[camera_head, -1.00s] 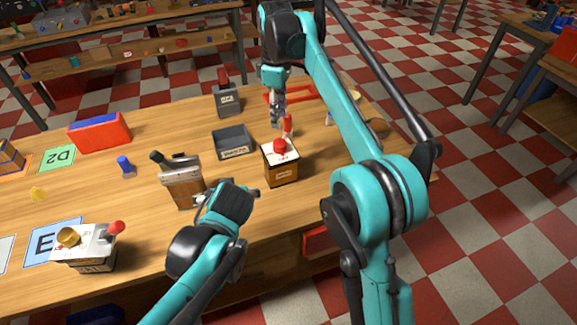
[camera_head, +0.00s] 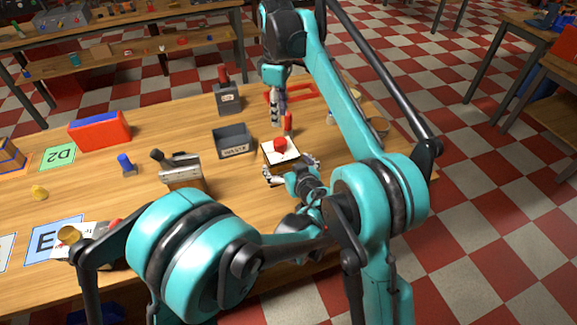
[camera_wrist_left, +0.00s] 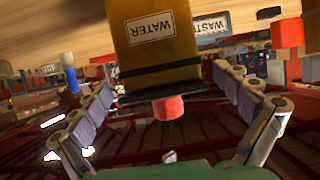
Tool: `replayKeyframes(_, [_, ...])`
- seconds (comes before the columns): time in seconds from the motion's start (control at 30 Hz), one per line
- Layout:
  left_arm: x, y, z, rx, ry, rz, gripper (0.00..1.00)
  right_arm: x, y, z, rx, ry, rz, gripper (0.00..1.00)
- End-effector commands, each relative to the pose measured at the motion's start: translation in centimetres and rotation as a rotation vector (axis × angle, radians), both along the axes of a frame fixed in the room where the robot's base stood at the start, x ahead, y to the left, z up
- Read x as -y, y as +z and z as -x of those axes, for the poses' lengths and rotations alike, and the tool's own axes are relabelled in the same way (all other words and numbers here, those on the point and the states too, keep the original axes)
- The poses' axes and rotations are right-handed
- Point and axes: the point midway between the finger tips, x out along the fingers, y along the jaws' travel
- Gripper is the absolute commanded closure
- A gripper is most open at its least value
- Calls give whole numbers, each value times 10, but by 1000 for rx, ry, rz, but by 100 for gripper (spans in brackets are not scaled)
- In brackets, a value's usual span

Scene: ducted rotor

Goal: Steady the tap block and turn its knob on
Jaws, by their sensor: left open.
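The tap block is an orange-brown box with a pale top (camera_head: 268,152) and a red knob (camera_head: 280,144) in the head view. In the left wrist view the block (camera_wrist_left: 165,55) appears upside down, with a WATER label and its red knob (camera_wrist_left: 168,108) pointing down the picture. My left gripper (camera_head: 290,169) is open, its fingers on either side of the block; gaps show beside the block in the wrist view (camera_wrist_left: 166,80). My arm hides the block's lower front in the head view. My right gripper (camera_head: 277,108) hangs behind the block, its finger opening unclear.
A red upright piece (camera_head: 288,122) is just behind the block, close to my right gripper. A grey tray (camera_head: 233,153) stands to the left. A grey-topped block (camera_head: 182,172), a blue peg (camera_head: 126,164) and a red-and-blue bin (camera_head: 98,132) are farther left.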

Motion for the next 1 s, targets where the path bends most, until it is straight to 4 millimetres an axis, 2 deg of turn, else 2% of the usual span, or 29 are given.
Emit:
replayKeyframes(0.1, [-7,-8,-18,-1,3,0,0,0,0,0,0,0,0,66])
replayKeyframes(0.3, [-14,-16,-37,-1,2,0,0,0,0,0,0,0,0,66])
replayKeyframes(0.67, [-16,-19,-42,-1,0,-1,0,0,0,0,0,0,0,66])
replayKeyframes(0.9, [-16,-19,-42,-1,0,-1,57,0,0,0,0,0,0,66])
replayKeyframes(1.0, [-16,-19,-42,-1,0,-1,57,0,0,0,0,0,0,66])
